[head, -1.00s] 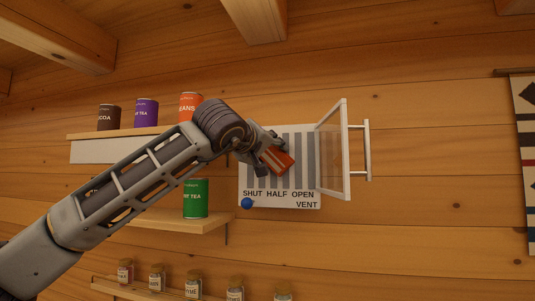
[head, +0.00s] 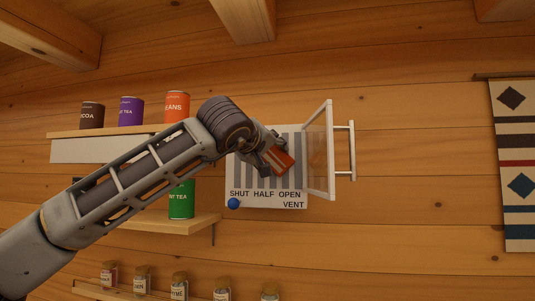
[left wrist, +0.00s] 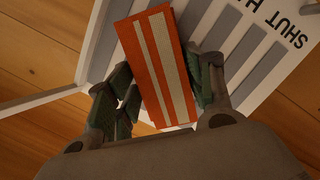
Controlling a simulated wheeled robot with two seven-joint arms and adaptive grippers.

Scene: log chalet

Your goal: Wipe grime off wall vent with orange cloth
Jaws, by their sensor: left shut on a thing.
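The wall vent (head: 239,180) is a white panel with grey vertical slats, marked SHUT, HALF, OPEN and VENT, with a blue knob (head: 233,203) at its lower left, by SHUT. Its clear framed door (head: 318,150) is swung open to the right. My left gripper (head: 272,160) is in front of the slats, shut on the orange cloth (head: 284,163). In the left wrist view the cloth (left wrist: 158,70) is a flat orange pad with pale stripes between the fingers. I cannot tell whether it touches the slats. No grime is plain to see. My right gripper is not in view.
An upper shelf (head: 60,134) at left holds cocoa, tea and beans tins. A lower shelf (head: 205,222) holds a green tea tin (head: 181,199), and a rack below holds several spice jars (head: 180,286). A patterned hanging (head: 515,170) is at far right. The wall between is clear.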

